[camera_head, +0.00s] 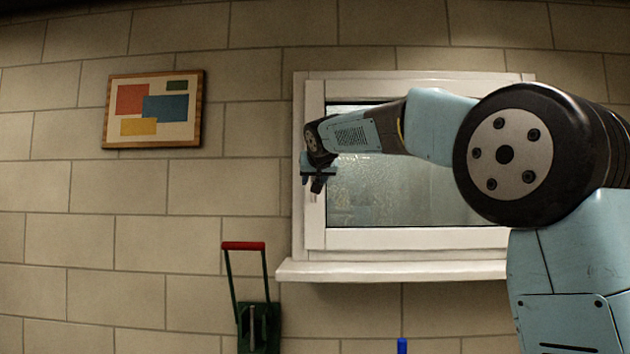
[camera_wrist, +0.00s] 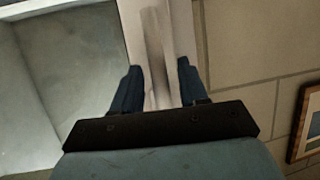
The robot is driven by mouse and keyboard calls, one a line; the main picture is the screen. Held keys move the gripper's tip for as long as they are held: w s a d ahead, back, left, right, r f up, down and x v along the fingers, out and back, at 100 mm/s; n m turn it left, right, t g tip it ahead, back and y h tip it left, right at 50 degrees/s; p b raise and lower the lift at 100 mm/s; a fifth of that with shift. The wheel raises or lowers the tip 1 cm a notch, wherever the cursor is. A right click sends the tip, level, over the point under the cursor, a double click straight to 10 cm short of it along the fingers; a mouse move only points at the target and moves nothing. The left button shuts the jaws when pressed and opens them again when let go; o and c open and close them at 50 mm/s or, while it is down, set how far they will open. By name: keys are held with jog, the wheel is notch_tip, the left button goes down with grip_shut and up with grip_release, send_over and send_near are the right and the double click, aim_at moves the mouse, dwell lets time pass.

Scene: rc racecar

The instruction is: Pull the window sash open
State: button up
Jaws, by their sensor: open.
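The white window sash (camera_head: 420,239) with its frosted glass pane sits in the frame on the wall, with no clear gap showing around it. My gripper (camera_head: 317,185) is at the sash's left upright in the head view, pointing down the picture. In the wrist view, my gripper (camera_wrist: 158,69) is open, with one dark blue finger on each side of a pale upright handle (camera_wrist: 155,45) on the sash edge. The fingers look apart from the handle; their depth relative to it is hard to tell. My arm hides the sash's upper right part.
A white sill (camera_head: 390,270) juts out below the window. A framed picture (camera_head: 153,109) hangs on the block wall to the left. A dark green thing with a red handle (camera_head: 243,246) stands below left. A blue object (camera_head: 402,346) shows at the bottom edge.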

jog(key=shift+w+f, duration=0.1)
jog(key=shift+w, duration=0.2)
grip_shut()
dwell(0.5)
